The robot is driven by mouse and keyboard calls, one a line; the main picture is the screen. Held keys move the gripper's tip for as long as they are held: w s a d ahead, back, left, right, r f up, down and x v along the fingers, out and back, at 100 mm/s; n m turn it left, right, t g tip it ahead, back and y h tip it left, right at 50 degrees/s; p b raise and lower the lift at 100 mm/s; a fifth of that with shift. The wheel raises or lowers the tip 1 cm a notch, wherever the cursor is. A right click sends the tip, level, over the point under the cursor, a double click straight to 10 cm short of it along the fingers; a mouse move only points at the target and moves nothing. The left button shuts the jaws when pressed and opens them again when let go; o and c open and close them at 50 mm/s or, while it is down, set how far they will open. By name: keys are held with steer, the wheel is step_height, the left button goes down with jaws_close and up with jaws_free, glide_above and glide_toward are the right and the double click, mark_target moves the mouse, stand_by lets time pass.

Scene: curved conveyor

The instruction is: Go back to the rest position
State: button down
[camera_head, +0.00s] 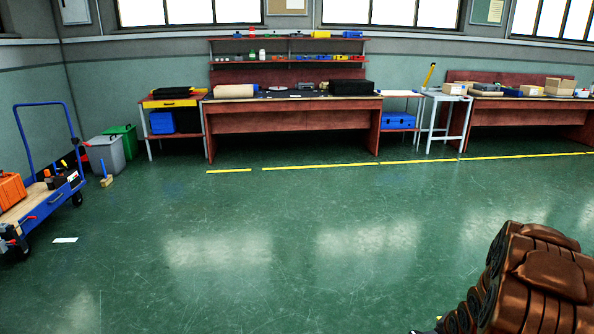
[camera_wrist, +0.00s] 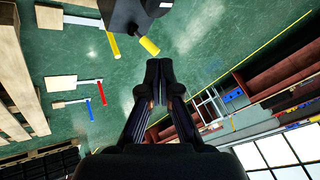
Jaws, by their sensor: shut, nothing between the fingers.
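My gripper (camera_wrist: 159,80) shows in the middle of the wrist view. Its two dark fingers come together at the tips, and nothing is held between them. It hangs over green floor (camera_wrist: 190,40), and no object touches the fingertips. The head view does not show my gripper.
In the head view, workbenches (camera_head: 290,114) line the far wall. A blue trolley (camera_head: 60,196) stands at left near a grey bin (camera_head: 106,155) and a green bin (camera_head: 128,137). The middle floor is clear. The wrist view shows wooden pallets (camera_wrist: 18,85) at left.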

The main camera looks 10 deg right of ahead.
steer(key=s+a+r+n+g, duration=0.3)
steer(key=s+a+r, duration=0.1)
steer(key=a+r, duration=0.5)
steer(key=s+a+r+n+g, duration=0.2)
steer(key=s+a+r+n, duration=0.3)
steer(key=a, duration=0.6)
steer(key=s+a+r+n+g+y, duration=0.1)
steer(key=s+a+r+n+g, duration=0.15)
steer(key=s+a+r, duration=0.45)
steer(key=s+a+r+n+g+y, duration=0.2)
steer(key=s+a+r+n, duration=0.1)
steer(key=s+a, duration=0.8)
step_height(320, 180, up, 22)
steer(key=s+d+t+p, duration=0.1)
steer(key=s+p, duration=0.1)
steer(key=p, duration=1.8)
steer(key=shift+s, duration=0.2)
steer(key=shift+f, duration=0.1)
